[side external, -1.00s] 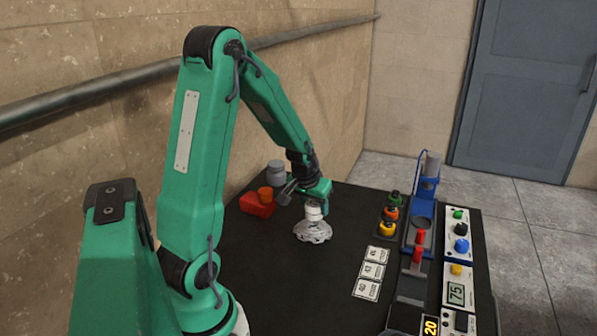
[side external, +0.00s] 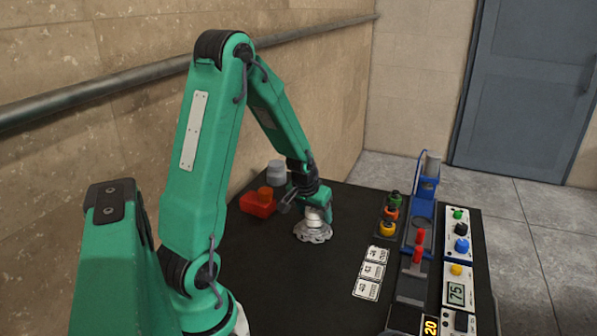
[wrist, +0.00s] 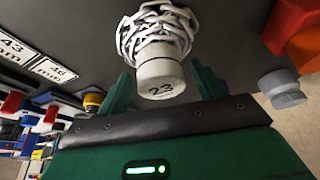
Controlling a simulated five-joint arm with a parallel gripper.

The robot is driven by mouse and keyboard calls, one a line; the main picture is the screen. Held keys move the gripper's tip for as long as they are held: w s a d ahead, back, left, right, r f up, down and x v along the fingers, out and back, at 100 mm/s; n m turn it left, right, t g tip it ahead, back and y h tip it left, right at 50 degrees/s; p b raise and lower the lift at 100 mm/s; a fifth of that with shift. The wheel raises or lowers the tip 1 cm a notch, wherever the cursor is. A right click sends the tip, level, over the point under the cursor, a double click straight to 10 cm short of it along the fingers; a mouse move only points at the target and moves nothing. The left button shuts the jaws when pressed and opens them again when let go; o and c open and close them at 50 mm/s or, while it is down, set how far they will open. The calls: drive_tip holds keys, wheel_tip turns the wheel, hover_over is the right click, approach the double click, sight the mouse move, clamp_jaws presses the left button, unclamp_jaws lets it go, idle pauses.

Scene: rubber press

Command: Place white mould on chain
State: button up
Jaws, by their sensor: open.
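The white mould (wrist: 160,75) is a short cylinder marked "23". In the wrist view it stands between the two green fingers of my gripper (wrist: 164,90), against the chain (wrist: 155,25), a loose heap of pale links. In the side external view the chain (side external: 313,232) lies on the dark table and the white mould (side external: 316,214) appears right on top of it, roughly upright. My gripper (side external: 317,207) is open, low around the mould's upper part. The exact contact between mould and chain is hard to see.
Left of the chain stand a red block (side external: 257,206) with an orange piece (side external: 265,193) and a grey cylinder (side external: 276,172). To the right are coloured moulds (side external: 391,213), number cards (side external: 373,271), a blue press (side external: 424,195) and control panels (side external: 459,240). The near table is clear.

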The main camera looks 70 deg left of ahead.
drive_tip(key=shift+r, duration=0.1)
drive_tip(key=v, duration=1.2)
idle(0.4)
drive_tip(key=shift+r, duration=0.1)
idle(0.4)
drive_tip(key=s+d+r+m+t+h, duration=0.1)
drive_tip(key=s+d+r+m, duration=0.2)
drive_tip(key=d, duration=0.7)
drive_tip(key=s+d+r+m+t+h, duration=0.1)
drive_tip(key=s+d+r+m, duration=0.2)
drive_tip(key=d, duration=0.8)
wheel_tip(320, 180, up, 3)
drive_tip(key=s, duration=0.2)
drive_tip(key=shift+s+f+m, duration=0.2)
drive_tip(key=shift+s+m, duration=0.2)
